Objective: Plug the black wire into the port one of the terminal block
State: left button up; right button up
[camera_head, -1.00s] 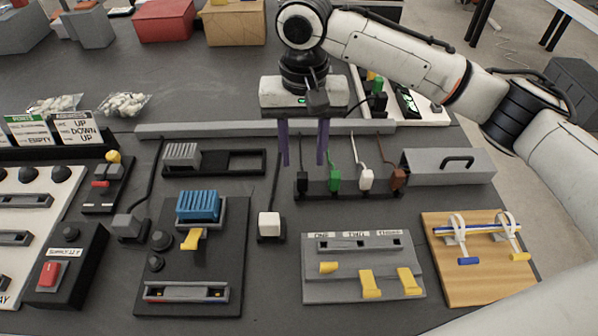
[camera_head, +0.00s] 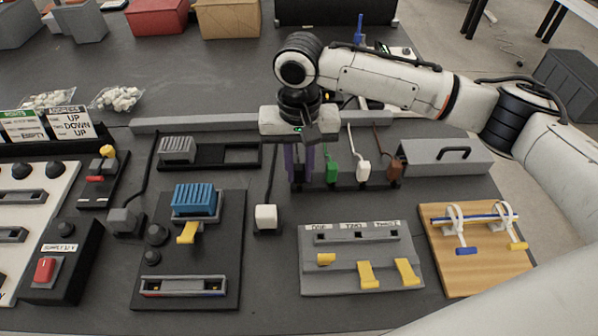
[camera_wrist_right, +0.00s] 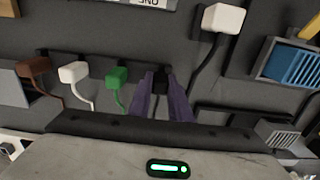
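My right gripper (camera_head: 299,180) points down over the wire holder, its purple fingers around the plug of the black wire. In the right wrist view the fingers (camera_wrist_right: 162,90) are close together with the black plug (camera_wrist_right: 161,80) between them; the plug still sits at the holder. The grey terminal block (camera_head: 340,277) lies in front and to the right, with three dark slots along its top under labels. Port one (camera_head: 320,238) is the leftmost slot and looks empty. Yellow levers (camera_head: 366,274) stand on the block. My left gripper is not in view.
Green (camera_head: 331,170), white (camera_head: 363,170) and brown (camera_head: 395,169) plugs stand in the holder right of my gripper. A white plug (camera_head: 265,217) stands to the left.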

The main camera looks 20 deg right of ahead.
aim_at(299, 167)
grip_shut()
notch_tip(299, 167, up, 10)
jog(key=shift+r+p, duration=0.1)
jog(key=shift+p, duration=0.6)
jog(key=r+p, duration=0.1)
jog(key=p, duration=0.1)
jog(key=shift+r+p, duration=0.35)
